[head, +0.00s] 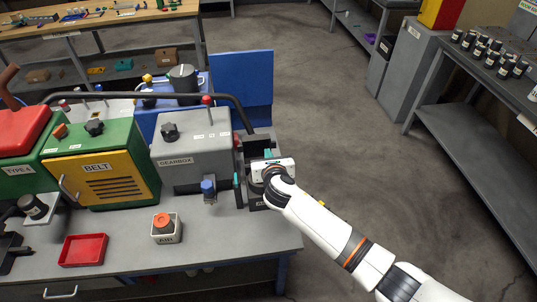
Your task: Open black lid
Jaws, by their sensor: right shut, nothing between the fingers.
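No part is plainly marked as the black lid. A similar black cap (94,128) is on the green and yellow belt box (115,165). My right gripper (270,164) is at a dark open-topped box (259,143) at the gearbox's right side, to the right of both caps and apart from them. It is shut and empty; its fingertips are largely hidden by its white body. My left gripper is out of view.
A red tray (83,250) and a boxed orange button (163,222) are on the front of the grey bench. Floor to the right is clear.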

